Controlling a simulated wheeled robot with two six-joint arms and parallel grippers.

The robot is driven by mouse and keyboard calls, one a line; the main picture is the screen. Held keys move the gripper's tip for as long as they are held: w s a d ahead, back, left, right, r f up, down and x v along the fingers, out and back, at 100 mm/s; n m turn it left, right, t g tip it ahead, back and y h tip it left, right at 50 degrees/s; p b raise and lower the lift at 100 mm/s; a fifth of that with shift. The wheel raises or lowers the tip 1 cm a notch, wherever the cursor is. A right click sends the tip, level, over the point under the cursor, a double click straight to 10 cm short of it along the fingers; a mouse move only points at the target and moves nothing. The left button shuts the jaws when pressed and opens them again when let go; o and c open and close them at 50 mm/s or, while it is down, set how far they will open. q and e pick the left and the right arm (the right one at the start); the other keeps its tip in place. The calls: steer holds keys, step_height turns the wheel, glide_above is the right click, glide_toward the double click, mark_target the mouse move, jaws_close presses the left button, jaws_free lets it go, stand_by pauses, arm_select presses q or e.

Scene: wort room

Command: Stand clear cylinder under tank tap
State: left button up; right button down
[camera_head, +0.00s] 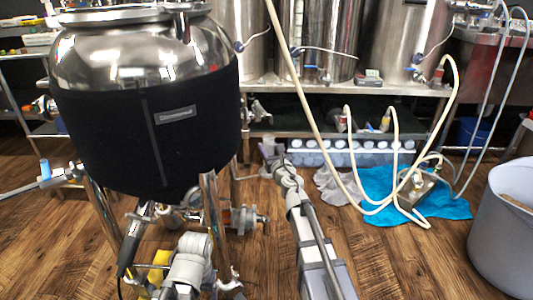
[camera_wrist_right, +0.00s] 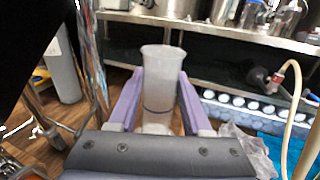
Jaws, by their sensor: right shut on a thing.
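The clear cylinder (camera_wrist_right: 162,70) is a tall, frosted see-through vessel with a dark band, upright between the purple fingers of my right gripper (camera_wrist_right: 160,106) in the right wrist view. The gripper is shut on it. In the head view my right gripper (camera_head: 274,158) is small and partly hidden by its own wrist, right of the tank. The tank (camera_head: 150,110) is steel with a black jacket and stands on legs at the left. A valve with a grey fitting (camera_head: 245,219), perhaps the tap, sits low beside the tank's legs. My left gripper is not clearly seen.
Behind is a steel bench (camera_head: 330,88) with kettles and a lower shelf. Pale hoses (camera_head: 315,120) hang down to a pump on a blue cloth (camera_head: 450,203). A grey bin (camera_head: 505,235) stands at the right. Wooden floor between is open.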

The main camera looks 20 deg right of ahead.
steer(key=shift+r, duration=0.1)
steer(key=shift+c, duration=1.7)
jaws_free()
steer(key=shift+s, duration=0.1)
steer(key=s, duration=1.2)
steer(key=shift+d, duration=0.2)
steer(key=shift+w, duration=0.1)
